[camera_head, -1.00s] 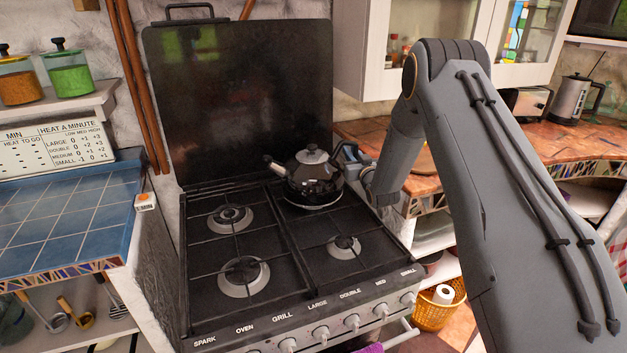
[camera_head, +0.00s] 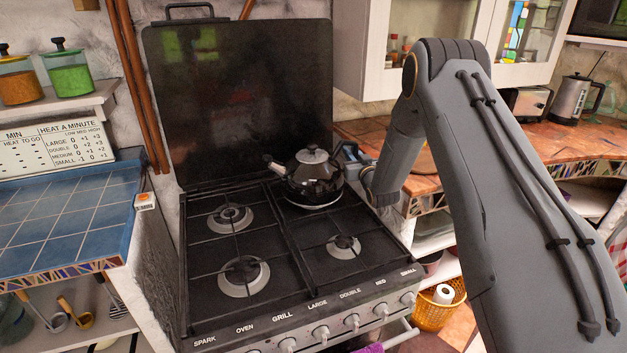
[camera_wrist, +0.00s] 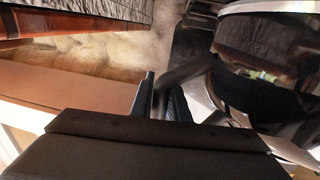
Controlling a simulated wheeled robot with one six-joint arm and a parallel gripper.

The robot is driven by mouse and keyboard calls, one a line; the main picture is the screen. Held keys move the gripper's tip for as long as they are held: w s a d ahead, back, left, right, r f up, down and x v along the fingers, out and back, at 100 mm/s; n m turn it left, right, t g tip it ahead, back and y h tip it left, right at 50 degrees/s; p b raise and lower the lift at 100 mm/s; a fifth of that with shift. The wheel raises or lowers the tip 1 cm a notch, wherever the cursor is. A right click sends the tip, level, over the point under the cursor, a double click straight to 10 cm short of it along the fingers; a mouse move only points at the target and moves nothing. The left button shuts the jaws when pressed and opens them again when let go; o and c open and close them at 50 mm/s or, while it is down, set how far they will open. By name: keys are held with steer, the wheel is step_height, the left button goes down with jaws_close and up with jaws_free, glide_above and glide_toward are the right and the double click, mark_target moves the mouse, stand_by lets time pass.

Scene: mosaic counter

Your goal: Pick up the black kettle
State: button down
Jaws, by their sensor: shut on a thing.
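The black kettle (camera_head: 314,178) sits upright over the back right burner of the stove (camera_head: 275,262). It has a grey lid and a spout pointing left. My gripper (camera_head: 352,158) is at the kettle's right side, and its fingers are partly hidden behind the kettle and my arm. In the wrist view, my gripper (camera_wrist: 160,98) is shut on a dark part beside the shiny kettle body (camera_wrist: 255,60), which looks like its handle. The exact grip is hard to make out. I cannot see a clear gap between the kettle and the burner.
The raised black stove lid (camera_head: 240,95) stands behind the kettle. A mosaic counter (camera_head: 480,150) with a steel kettle (camera_head: 570,100) is at right. A blue tiled counter (camera_head: 65,215) is at left. The other burners are empty.

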stand_by(0.4)
steer(key=shift+w+r, duration=0.1)
steer(key=shift+r, duration=0.1)
steer(key=shift+r, duration=0.15)
step_height(320, 180, up, 10)
steer(key=b, duration=0.2)
steer(key=shift+b, duration=0.35)
